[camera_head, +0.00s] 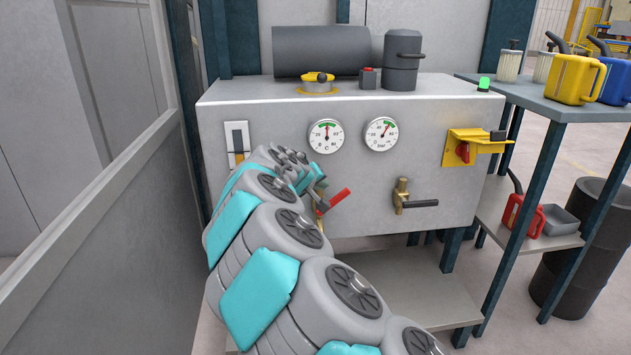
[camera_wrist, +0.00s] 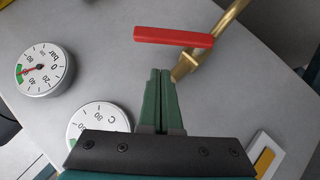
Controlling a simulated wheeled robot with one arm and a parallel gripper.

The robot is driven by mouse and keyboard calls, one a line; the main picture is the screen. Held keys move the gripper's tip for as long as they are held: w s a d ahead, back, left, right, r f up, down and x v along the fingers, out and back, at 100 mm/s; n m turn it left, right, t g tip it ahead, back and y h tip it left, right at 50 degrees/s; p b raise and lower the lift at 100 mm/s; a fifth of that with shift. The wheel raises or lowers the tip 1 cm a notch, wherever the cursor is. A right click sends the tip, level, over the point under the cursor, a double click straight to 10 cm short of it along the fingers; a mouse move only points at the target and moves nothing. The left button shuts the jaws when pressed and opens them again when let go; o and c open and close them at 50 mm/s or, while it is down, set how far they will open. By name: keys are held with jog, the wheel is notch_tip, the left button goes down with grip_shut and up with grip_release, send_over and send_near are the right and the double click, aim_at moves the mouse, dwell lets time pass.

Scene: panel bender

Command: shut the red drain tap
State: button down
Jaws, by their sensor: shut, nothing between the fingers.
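The red drain tap has a red lever (camera_head: 340,197) on a brass body, low on the front of the grey cabinet (camera_head: 440,115). In the head view the lever slants up to the right, and my arm hides part of the tap. In the wrist view the red lever (camera_wrist: 173,37) lies just beyond my fingertips, and the brass body (camera_wrist: 205,54) is to their right. My gripper (camera_wrist: 161,72) is shut and empty, its green fingers side by side. I cannot tell whether the fingertips touch the tap.
A second brass tap (camera_head: 402,195) with a black horizontal handle is to the right. Two gauges (camera_head: 326,136) (camera_head: 381,134) sit above. A yellow bracket with a red switch (camera_head: 463,152) is at the cabinet's right. A shelf (camera_head: 550,104) with cans stands at right; a wall is close at left.

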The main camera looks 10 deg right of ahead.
aim_at(339, 198)
jog(key=shift+s+d+f, duration=0.1)
jog(key=shift+d+f, duration=1.05)
jog(key=shift+f, duration=0.2)
jog(key=shift+d+f+m+y, duration=0.1)
jog(key=shift+d+m+y, duration=0.25)
jog(key=shift+y, duration=0.15)
jog(key=shift+d+f+m+g+y, duration=0.3)
jog(key=shift+d+f+m+y, duration=0.25)
jog(key=shift+d+y, duration=0.35)
jog(key=y, duration=0.1)
jog(key=d+f+m+y+b, duration=0.1)
jog(key=shift+d+f+y, duration=0.15)
jog(key=shift+f+y, duration=0.15)
jog(key=shift+d+f, duration=0.1)
